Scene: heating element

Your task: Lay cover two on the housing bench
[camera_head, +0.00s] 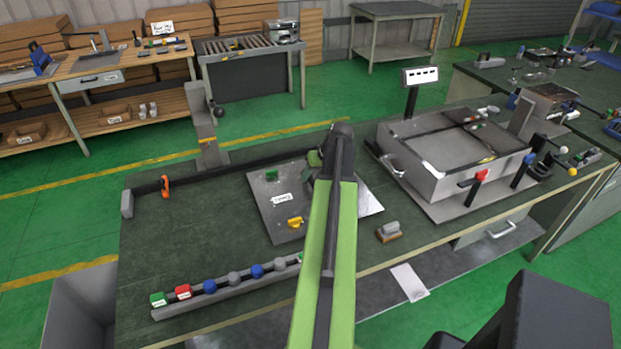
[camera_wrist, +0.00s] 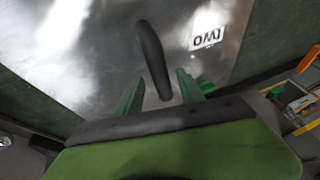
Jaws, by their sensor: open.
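Cover two, a flat grey metal plate (camera_head: 265,215), lies on the dark green bench top (camera_head: 190,235) left of centre in the head view. In the wrist view its shiny surface (camera_wrist: 105,60) fills the upper part, with a white label reading "two" (camera_wrist: 207,38). A dark upright handle (camera_wrist: 152,55) stands on it. My gripper (camera_wrist: 157,82) is open, its two green fingers apart at the near end of the handle; I cannot tell whether they touch it.
A green clip (camera_head: 271,175) and a yellow clip (camera_head: 294,222) sit at the plate. A rail with coloured knobs (camera_head: 235,282) runs along the front left. A grey open-topped housing (camera_head: 430,180) stands right. A small grey-brown block (camera_head: 389,232) lies near the front edge.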

